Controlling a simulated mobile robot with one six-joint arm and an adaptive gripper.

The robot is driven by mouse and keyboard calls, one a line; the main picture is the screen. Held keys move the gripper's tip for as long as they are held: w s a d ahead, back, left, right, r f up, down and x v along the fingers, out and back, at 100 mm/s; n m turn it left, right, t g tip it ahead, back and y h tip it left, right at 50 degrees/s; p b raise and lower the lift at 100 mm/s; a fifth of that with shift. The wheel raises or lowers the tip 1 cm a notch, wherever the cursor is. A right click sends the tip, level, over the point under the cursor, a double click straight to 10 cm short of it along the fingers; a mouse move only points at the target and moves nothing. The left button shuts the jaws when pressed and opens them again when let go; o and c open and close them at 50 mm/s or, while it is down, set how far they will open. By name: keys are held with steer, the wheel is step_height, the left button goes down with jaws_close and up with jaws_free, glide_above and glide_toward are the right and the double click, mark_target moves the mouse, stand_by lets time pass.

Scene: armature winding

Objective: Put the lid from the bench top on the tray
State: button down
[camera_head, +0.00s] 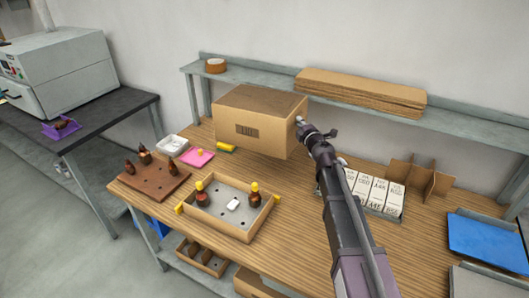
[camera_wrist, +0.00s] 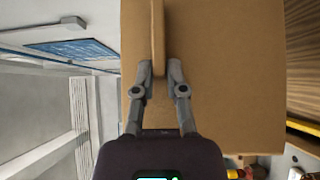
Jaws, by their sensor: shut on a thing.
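My gripper (camera_head: 303,124) is at the right side of a big cardboard box, above the back of the bench. In the wrist view my gripper (camera_wrist: 160,78) is shut on a thin tan piece (camera_wrist: 158,35), seen edge-on, which looks like the lid. In the head view I cannot make this piece out apart from the box. A shallow wooden tray (camera_head: 238,235) with a grey floor sits at the bench's front left, apart from my gripper. It holds two brown pieces with yellow tops and a small white part.
The cardboard box (camera_head: 245,130) also fills much of the wrist view (camera_wrist: 225,80). A brown block (camera_head: 150,185) with dark pieces stands left of the tray. White cartons (camera_head: 372,192) and a cardboard divider (camera_head: 425,178) are right. A shelf (camera_head: 450,127) runs behind.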

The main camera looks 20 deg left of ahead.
step_height(320, 180, up, 14)
steer(key=p, duration=1.2)
steer(key=shift+f, duration=0.15)
steer(key=shift+s, duration=0.1)
